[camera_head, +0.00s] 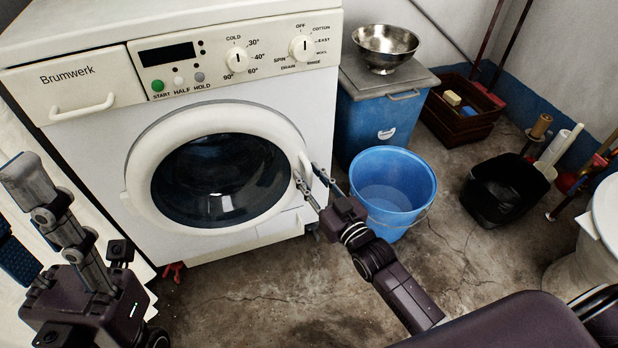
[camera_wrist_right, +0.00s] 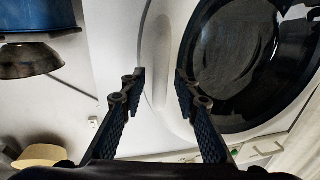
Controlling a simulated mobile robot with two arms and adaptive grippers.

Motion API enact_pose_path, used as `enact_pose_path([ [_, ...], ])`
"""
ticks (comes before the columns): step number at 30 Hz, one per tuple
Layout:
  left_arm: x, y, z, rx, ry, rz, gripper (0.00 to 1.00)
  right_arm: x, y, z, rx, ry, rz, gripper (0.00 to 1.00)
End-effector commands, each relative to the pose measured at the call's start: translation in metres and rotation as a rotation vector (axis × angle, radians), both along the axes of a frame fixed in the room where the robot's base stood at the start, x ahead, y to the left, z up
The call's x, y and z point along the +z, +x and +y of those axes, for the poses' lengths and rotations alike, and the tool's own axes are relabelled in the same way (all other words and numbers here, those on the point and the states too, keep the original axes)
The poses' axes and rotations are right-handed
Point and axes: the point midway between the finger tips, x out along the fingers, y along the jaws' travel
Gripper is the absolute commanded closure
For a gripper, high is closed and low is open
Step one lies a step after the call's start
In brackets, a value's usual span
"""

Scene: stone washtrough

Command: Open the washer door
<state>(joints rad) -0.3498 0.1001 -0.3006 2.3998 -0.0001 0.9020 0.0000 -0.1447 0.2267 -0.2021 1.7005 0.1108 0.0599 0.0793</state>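The white washer (camera_head: 90,150) stands at the left with its round door (camera_head: 142,170) closed, a pale ring around dark glass. My right gripper (camera_head: 312,183) is at the right edge of the door, fingers apart. In the right wrist view the open fingers of my right gripper (camera_wrist_right: 158,95) straddle the pale rim of the door (camera_wrist_right: 160,60), with a clear gap between them. I cannot tell whether either finger touches the rim.
A blue bucket (camera_head: 393,180) stands on the floor just right of my right gripper. Behind it is a blue bin (camera_head: 375,122) with a metal bowl (camera_head: 385,45) on top. A black tub (camera_head: 503,190) stands farther right.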

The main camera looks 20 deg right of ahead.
Motion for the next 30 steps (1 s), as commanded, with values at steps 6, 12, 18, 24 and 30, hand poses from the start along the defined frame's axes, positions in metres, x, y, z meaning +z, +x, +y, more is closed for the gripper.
enact_pose_path([
  [6,-0.0008,0.0003,-0.0001,0.000,0.000,0.001,0.60,0.0000,0.0025,0.0009,0.000,0.000,0.001,0.71],
  [12,-0.0009,0.0004,-0.0002,0.000,0.001,0.002,0.60,0.0001,0.0024,0.0008,0.000,0.000,0.000,0.82],
  [18,-0.0010,0.0005,-0.0003,0.000,0.001,0.003,0.60,0.0001,0.0023,0.0007,0.000,0.000,0.000,1.00],
  [24,-0.0011,0.0006,-0.0003,0.000,0.001,0.003,0.60,0.0001,0.0022,0.0006,0.000,0.000,0.000,1.00],
  [30,-0.0005,0.0007,-0.0003,0.000,0.001,0.003,0.60,0.0003,0.0014,0.0009,0.000,0.000,0.000,1.00],
])
